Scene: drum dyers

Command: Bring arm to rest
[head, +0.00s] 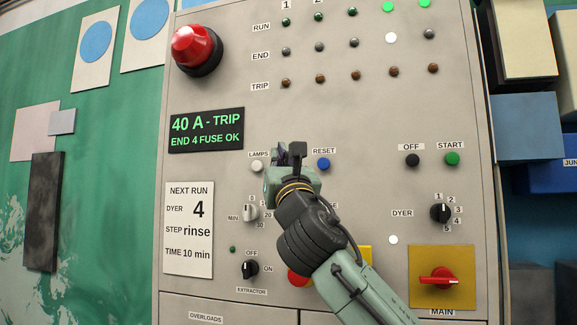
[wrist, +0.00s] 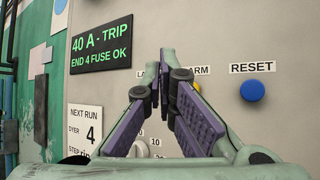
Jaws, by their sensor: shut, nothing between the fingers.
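My gripper (wrist: 166,75) is shut and empty in the wrist view, its two purple-padded fingers meeting at the tips in front of the control panel. In the head view my gripper (head: 283,150) is in front of the panel (head: 350,110), between the LAMPS button (head: 257,166) and the blue RESET button (head: 323,164). My arm (head: 355,285) reaches up to it from the lower right. The gripper and arm hide part of the panel's middle, including part of the minutes dial (head: 250,212). I cannot tell if the fingertips touch the panel.
The panel carries a red dome (head: 195,48), a display (head: 206,130) reading "40 A - TRIP, END 4 FUSE OK", a NEXT RUN card (head: 189,230), a DYER dial (head: 440,212) and a red MAIN switch (head: 438,280). An extractor knob (head: 250,268) sits left of my arm.

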